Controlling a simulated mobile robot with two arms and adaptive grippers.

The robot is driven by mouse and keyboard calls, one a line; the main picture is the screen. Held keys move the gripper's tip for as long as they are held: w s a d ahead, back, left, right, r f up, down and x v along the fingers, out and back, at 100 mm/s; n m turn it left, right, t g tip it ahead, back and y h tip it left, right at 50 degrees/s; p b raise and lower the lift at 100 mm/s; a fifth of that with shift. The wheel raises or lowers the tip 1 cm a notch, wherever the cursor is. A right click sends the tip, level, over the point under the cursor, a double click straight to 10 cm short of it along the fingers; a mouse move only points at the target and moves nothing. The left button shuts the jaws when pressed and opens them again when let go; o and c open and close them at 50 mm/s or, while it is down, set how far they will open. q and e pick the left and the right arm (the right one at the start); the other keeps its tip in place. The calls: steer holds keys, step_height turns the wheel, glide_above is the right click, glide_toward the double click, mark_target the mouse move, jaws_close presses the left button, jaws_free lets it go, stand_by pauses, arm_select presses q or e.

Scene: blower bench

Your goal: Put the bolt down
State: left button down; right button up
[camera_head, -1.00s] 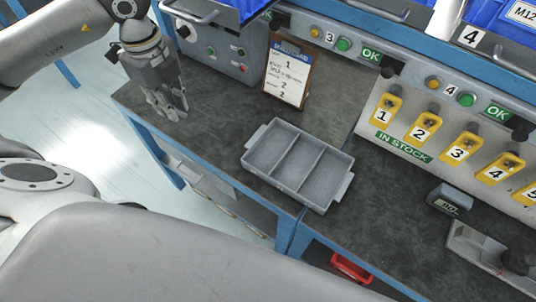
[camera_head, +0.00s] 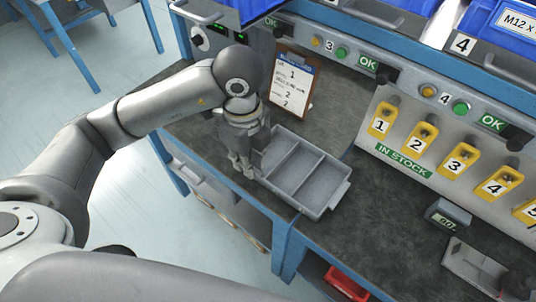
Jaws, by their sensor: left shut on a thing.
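My left gripper (camera_head: 245,165) points down at the left end of the grey three-compartment tray (camera_head: 318,205), over or beside its left compartment. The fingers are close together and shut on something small. I cannot make out the bolt, which is hidden by the fingers or too small to see. The tray sits on the dark bench top, and the two compartments that show clearly look empty.
A clipboard (camera_head: 293,83) leans behind the tray. Yellow numbered holders (camera_head: 382,120) line the back panel on the right. A small display box (camera_head: 447,216) and a grey fixture (camera_head: 475,265) stand at the right. The bench between tray and holders is clear.

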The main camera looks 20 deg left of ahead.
arm_select(q)
steer(key=w+f, duration=0.4)
steer(key=w, duration=0.4)
glide_above(268, 155)
steer(key=f, duration=0.4)
steer(key=shift+s+f+p, duration=0.25)
steer(key=shift+s+p, duration=0.05)
steer(key=shift+w+f, duration=0.4)
steer(key=shift+f, duration=0.15)
step_height(268, 155, down, 2)
steer(key=shift+f+p, duration=0.2)
steer(key=shift+p, duration=0.2)
steer(key=shift+f, duration=0.3)
arm_select(e)
steer(key=shift+a+r, duration=0.2)
steer(key=shift+r, duration=0.45)
